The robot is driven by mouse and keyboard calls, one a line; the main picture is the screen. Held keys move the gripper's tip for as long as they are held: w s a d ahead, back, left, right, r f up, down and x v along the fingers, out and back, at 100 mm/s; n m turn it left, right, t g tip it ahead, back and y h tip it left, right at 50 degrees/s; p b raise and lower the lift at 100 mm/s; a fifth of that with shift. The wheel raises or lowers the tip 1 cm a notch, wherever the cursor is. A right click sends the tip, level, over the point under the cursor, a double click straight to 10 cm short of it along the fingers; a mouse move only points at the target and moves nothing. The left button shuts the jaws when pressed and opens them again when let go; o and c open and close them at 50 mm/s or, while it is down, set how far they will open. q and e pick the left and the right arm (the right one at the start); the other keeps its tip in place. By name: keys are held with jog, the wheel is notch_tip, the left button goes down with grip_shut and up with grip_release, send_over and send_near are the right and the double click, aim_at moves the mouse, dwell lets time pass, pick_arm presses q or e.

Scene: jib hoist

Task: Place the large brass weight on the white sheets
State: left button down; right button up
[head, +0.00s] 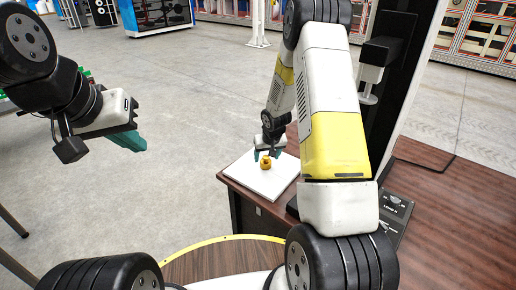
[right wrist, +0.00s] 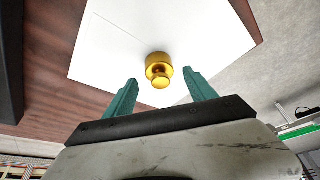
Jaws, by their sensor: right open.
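The large brass weight (head: 266,163) stands upright on the white sheets (head: 277,184) at the corner of the wooden table. In the right wrist view the brass weight (right wrist: 159,70) shows its knob, with the white sheets (right wrist: 110,55) around it. My right gripper (head: 264,155) is at the weight in the head view. In the right wrist view its teal fingers (right wrist: 163,95) are spread, with a gap on both sides of the weight. My left gripper (head: 132,141) hangs over the floor at left, away from the table; its fingers are seen from the side.
The dark wooden table (head: 440,195) extends to the right. A black upright machine (head: 385,85) stands on it, and a dark panel with printed labels (head: 396,215) lies at its base. The grey floor left of the table is open. Shelving stands far back.

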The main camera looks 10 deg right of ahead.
jog(key=s+v, duration=0.1)
jog(key=v, duration=2)
jog(key=s+a+r, duration=0.1)
jog(key=s+r, duration=0.3)
jog(key=s, duration=0.4)
jog(key=s+a+r+t+y, duration=0.1)
jog(key=s+a+r, duration=0.1)
jog(key=s+r, duration=0.3)
jog(key=s+a+r+y, duration=0.1)
jog(key=s+r, duration=0.4)
jog(key=s, duration=0.5)
jog(key=shift+s+a+r+t, duration=0.15)
jog(key=shift+s+a+t, duration=0.25)
jog(key=shift+a, duration=0.25)
